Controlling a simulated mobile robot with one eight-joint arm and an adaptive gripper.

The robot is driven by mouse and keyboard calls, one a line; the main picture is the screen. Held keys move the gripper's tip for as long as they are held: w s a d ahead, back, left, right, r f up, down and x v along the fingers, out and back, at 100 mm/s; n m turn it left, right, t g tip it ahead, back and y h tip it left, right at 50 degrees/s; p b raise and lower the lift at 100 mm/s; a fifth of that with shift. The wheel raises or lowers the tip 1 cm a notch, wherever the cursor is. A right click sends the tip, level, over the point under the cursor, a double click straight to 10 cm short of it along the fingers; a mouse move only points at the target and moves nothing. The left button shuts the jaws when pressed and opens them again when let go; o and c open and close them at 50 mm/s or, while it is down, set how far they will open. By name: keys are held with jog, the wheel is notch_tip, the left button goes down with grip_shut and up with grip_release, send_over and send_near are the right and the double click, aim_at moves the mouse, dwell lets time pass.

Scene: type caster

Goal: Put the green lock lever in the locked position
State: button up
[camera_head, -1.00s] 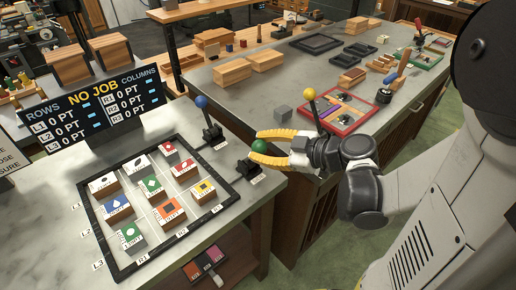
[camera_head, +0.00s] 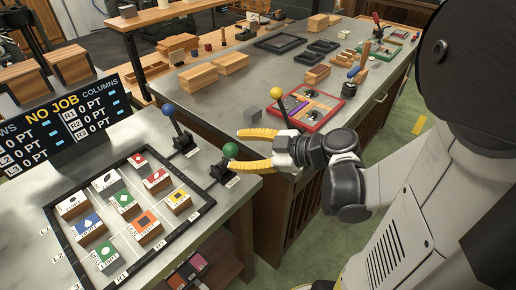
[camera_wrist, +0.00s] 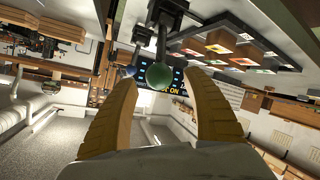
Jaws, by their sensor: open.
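The green lock lever, with its round green knob (camera_head: 231,150), stands on a dark base at the right edge of the near table, leaning slightly right. My gripper (camera_head: 238,149) is open, with two yellow fingers reaching left toward the knob. The knob lies near the fingertips. In the wrist view, the green knob (camera_wrist: 158,75) shows between the two spread fingertips (camera_wrist: 160,80), with visible space on both sides. Its dark shaft runs upward in that view. I cannot read the labels by the lever.
A blue-knobbed lever (camera_head: 168,110) stands just behind the green one, leaning left. A black-framed board (camera_head: 186,213) with several coloured blocks lies to the left. A scoreboard (camera_head: 62,112) reads "NO JOB".

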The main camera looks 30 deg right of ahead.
jog(key=v, duration=0.9)
jog(key=shift+s+r, duration=0.1)
jog(key=shift+s, duration=0.05)
